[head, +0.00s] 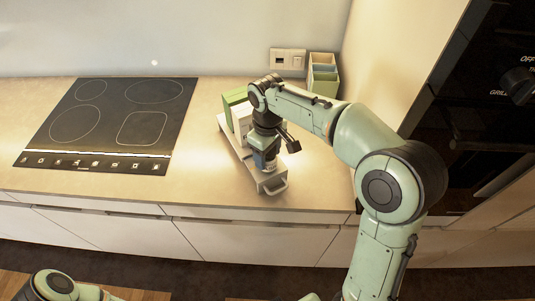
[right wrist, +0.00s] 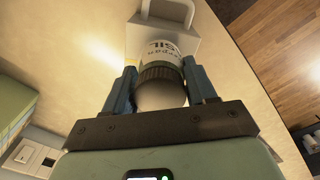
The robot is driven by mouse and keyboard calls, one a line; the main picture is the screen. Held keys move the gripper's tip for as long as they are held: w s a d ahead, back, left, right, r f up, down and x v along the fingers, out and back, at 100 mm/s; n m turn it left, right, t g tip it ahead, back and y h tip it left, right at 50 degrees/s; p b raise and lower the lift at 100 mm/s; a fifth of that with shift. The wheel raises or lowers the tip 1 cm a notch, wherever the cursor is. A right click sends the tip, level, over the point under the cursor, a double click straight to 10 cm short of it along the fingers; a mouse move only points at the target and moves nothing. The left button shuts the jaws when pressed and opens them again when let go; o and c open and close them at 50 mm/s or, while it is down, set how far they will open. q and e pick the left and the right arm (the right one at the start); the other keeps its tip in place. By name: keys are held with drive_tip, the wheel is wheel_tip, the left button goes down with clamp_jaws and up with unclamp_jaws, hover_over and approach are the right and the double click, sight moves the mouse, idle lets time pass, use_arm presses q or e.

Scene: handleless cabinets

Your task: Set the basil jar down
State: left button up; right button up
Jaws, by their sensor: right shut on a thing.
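The basil jar (right wrist: 158,52), with a white label reading "BASIL" and a dark ribbed cap, is between the fingers of my right gripper (right wrist: 160,88) in the right wrist view. The gripper is shut on it near the cap. In the head view my right gripper (head: 264,154) points down over the front part of a light tray (head: 271,183), and the jar is mostly hidden by the fingers. I cannot tell whether the jar's base touches the tray. My left gripper is out of view.
A green box (head: 235,97) and a white box (head: 242,118) stand at the back of the tray. A black cooktop (head: 115,120) lies to the left. An open-topped organiser (head: 323,75) stands by the back wall. The counter is clear between cooktop and tray.

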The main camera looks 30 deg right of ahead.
drive_tip(key=shift+f, duration=0.15)
drive_tip(key=shift+f, duration=0.15)
drive_tip(key=o, duration=1.3)
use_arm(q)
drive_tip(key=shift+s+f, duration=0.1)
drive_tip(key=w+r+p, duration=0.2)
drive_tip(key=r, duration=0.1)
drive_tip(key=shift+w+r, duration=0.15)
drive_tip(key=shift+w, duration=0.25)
use_arm(e)
wheel_tip(320, 180, up, 12)
drive_tip(key=shift+r, duration=0.25)
